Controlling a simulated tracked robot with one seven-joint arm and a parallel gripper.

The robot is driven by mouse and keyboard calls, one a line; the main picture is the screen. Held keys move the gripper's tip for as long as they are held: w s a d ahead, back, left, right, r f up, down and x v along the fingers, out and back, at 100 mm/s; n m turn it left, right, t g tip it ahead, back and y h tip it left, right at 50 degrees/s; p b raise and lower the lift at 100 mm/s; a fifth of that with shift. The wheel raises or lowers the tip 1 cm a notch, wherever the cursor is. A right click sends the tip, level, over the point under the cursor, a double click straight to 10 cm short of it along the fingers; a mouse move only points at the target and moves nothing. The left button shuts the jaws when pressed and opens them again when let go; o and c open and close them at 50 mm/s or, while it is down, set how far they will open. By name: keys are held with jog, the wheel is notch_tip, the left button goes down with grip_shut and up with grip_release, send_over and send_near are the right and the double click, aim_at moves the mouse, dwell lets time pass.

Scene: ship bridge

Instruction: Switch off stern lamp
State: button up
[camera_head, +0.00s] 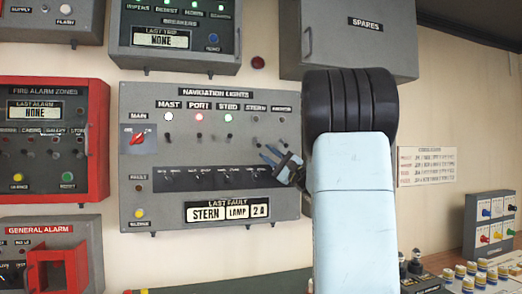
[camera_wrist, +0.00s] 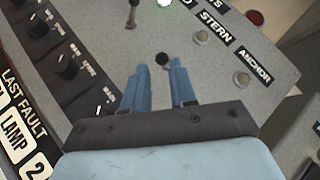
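The navigation lights panel (camera_head: 145,105) is on the wall. Its mast, port and starboard lamps glow white, red and green. The stern lamp (camera_head: 255,118) looks unlit; it also shows dull in the wrist view (camera_wrist: 202,37). My gripper (camera_head: 268,155) is at the panel's lower right, below the stern column. In the wrist view, its blue fingers (camera_wrist: 158,75) are open. The black-knobbed stern switch (camera_wrist: 162,59) sits in line with the gap between them, near the fingertips. I cannot tell whether they touch it. The anchor switch is hidden in the wrist view. The fault display (camera_head: 228,211) reads STERN LAMP 2 A.
The starboard switch (camera_wrist: 131,14) stands beside the stern switch. A row of black knobs (camera_wrist: 66,64) lies left of the fingers. The red main rotary switch (camera_head: 137,138) is at the panel's left. A spares cabinet (camera_head: 350,40) hangs above my arm.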

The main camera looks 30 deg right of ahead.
jog(key=v, duration=0.8)
jog(key=shift+s+f, duration=0.15)
jog(key=shift+f, duration=0.1)
jog(key=s+a+f+n+g, duration=0.25)
jog(key=a+g, duration=0.25)
jog(key=a, duration=0.3)
jog(key=s+a+f+n+g, duration=0.2)
jog(key=s+a+f+g, duration=0.15)
jog(key=a, duration=0.55)
jog(key=s+a+f+n+g, duration=0.25)
jog(key=a+g, duration=0.25)
jog(key=a, duration=0.3)
jog(key=s+f+n+g+h, duration=0.1)
jog(key=s+f+n+h, duration=0.3)
jog(key=s, duration=0.5)
jog(key=s+f+n+g+h, duration=0.1)
jog(key=s+f+n+h, duration=0.3)
jog(key=s+f+h, duration=0.3)
jog(key=shift+s+d+h, duration=0.15)
jog(key=shift+s+h, duration=0.65)
jog(key=shift+s, duration=0.05)
